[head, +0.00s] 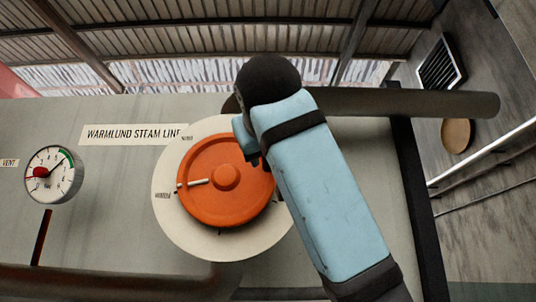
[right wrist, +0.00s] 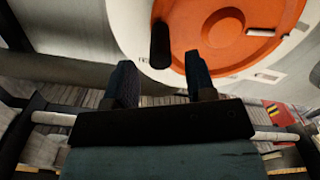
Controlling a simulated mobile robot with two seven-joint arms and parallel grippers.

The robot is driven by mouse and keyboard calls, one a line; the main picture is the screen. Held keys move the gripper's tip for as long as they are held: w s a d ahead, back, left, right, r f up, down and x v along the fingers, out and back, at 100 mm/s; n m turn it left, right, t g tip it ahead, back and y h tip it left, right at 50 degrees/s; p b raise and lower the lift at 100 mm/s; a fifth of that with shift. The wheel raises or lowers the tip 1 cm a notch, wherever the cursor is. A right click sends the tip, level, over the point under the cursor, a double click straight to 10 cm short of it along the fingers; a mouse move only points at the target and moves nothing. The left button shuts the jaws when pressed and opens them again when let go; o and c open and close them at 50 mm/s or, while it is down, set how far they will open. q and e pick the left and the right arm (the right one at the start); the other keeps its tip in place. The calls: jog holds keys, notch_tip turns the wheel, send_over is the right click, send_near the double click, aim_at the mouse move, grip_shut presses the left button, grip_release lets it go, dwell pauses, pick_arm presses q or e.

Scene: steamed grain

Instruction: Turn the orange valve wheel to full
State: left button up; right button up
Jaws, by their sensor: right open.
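The orange valve wheel (head: 225,180) sits on a round cream dial plate (head: 172,228) with a white pointer mark (head: 192,183) on its left side. In the right wrist view the wheel (right wrist: 215,50) fills the upper right. A dark peg (right wrist: 160,42) stands out near the wheel's rim, seen in the gap between my fingers, with no clear contact. My right gripper (right wrist: 159,62) is open and empty, beside the wheel's rim. In the head view my right arm covers the wheel's right edge, and the fingers are mostly hidden. My left gripper is not in view.
A round gauge (head: 54,174) with a red mark and green band is on the grey panel at left. A sign (head: 133,133) reads "WARMLUND STEAM LINE". A thick dark pipe (head: 420,103) crosses at upper right, behind my arm. Another pipe (head: 110,281) runs along the bottom.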

jog(key=w+p, duration=0.1)
jog(key=w, duration=0.3)
jog(key=shift+w, duration=0.15)
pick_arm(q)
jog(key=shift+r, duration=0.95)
pick_arm(e)
jog(key=shift+w, duration=0.55)
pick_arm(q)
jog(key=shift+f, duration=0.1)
pick_arm(e)
grip_shut()
